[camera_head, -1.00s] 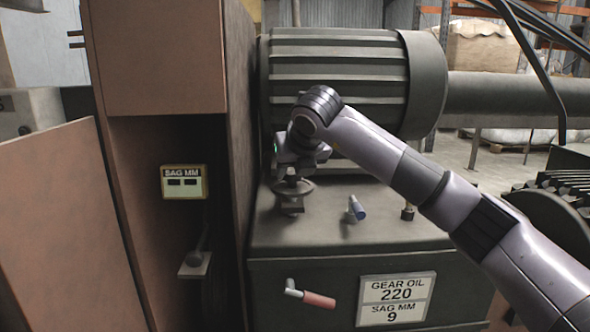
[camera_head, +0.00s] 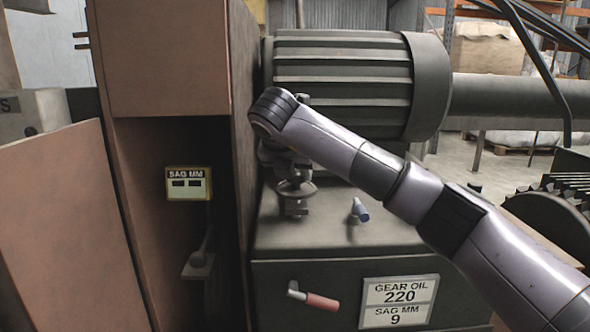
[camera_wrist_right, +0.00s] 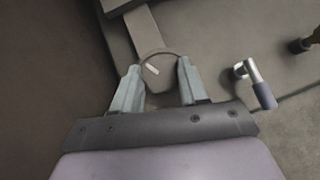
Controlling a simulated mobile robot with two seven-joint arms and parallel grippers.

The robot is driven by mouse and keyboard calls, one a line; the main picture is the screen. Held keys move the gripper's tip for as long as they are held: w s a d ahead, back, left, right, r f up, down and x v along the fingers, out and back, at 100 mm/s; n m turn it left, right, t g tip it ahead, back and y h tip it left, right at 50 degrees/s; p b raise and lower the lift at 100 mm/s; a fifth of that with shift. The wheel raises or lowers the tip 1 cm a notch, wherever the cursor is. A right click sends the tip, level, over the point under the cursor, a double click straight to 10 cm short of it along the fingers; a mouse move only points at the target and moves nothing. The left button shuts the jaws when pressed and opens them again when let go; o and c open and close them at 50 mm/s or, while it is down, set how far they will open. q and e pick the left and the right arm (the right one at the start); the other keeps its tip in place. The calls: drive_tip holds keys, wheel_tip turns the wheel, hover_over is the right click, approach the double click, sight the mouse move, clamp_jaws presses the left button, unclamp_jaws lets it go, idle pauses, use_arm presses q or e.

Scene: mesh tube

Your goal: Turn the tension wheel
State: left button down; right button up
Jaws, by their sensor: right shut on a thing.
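The tension wheel (camera_head: 297,190) is a small dark disc on a short stand on top of the grey-green gear housing. In the right wrist view the wheel (camera_wrist_right: 156,73) has a short pale mark on its top face. My right gripper (camera_head: 291,173) reaches down to it from above. In the wrist view its two fingers lie on opposite sides of the wheel, shut on its rim. My wrist partly hides the fingers in the head view. My left gripper is not in view.
A brown cabinet wall (camera_head: 242,120) stands close on the left of the wheel. A ribbed motor (camera_head: 345,75) is behind. A blue-tipped lever (camera_head: 359,211) is to the right and a red-handled crank (camera_head: 315,298) is on the front. A SAG MM display (camera_head: 188,183) sits in the recess.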

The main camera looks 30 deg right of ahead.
drive_tip(key=o, duration=1.1)
drive_tip(key=shift+c, duration=0.2)
drive_tip(key=v, duration=0.7)
drive_tip(key=shift+r, duration=0.1)
